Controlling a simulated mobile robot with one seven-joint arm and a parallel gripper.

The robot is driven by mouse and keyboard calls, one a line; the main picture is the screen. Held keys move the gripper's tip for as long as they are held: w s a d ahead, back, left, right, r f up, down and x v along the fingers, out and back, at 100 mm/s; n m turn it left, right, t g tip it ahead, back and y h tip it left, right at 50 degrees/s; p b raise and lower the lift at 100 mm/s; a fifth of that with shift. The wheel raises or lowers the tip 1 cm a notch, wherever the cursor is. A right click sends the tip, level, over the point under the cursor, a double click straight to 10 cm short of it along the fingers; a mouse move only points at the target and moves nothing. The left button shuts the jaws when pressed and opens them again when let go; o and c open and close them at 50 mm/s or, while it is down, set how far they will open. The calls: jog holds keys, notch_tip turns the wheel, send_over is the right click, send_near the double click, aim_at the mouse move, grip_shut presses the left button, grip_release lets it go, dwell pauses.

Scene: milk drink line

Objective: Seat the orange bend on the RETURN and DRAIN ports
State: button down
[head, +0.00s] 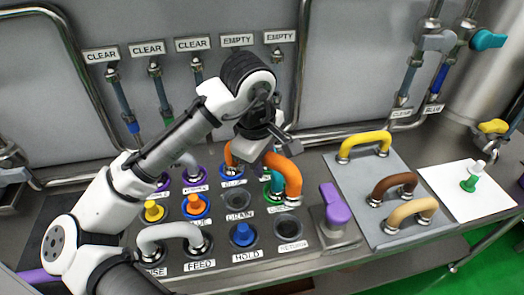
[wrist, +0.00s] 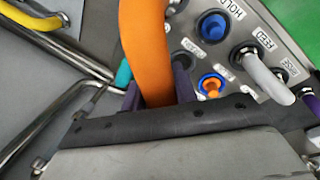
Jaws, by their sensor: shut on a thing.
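The orange bend (head: 285,170) is an arched pipe with metal ends. My gripper (head: 264,148) is shut on it from above. In the wrist view the orange bend (wrist: 147,45) passes between the two fingers of my gripper (wrist: 158,92). Its ends show over the back right of the port panel, away from RETURN; their exact height above it is unclear. The RETURN port (head: 290,245) is dark and open at the panel's front right.
A grey bend (head: 172,233) joins the front left ports. A purple-handled item (head: 335,207) stands right of RETURN. A grey mat (head: 350,187) holds yellow, brown and tan bends. Steel pipes rise behind.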

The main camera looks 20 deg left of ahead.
jog(key=shift+f+b, duration=4.95)
jog(key=shift+f, duration=1.2)
jog(key=c, duration=1)
grip_release()
jog(key=s+r, duration=0.1)
jog(key=r, duration=0.8)
jog(key=s+r, duration=0.1)
jog(key=r, duration=0.3)
jog(key=shift+s+a+r+b, duration=0.25)
jog(key=shift+s+r+b, duration=0.05)
jog(key=shift+s, duration=0.05)
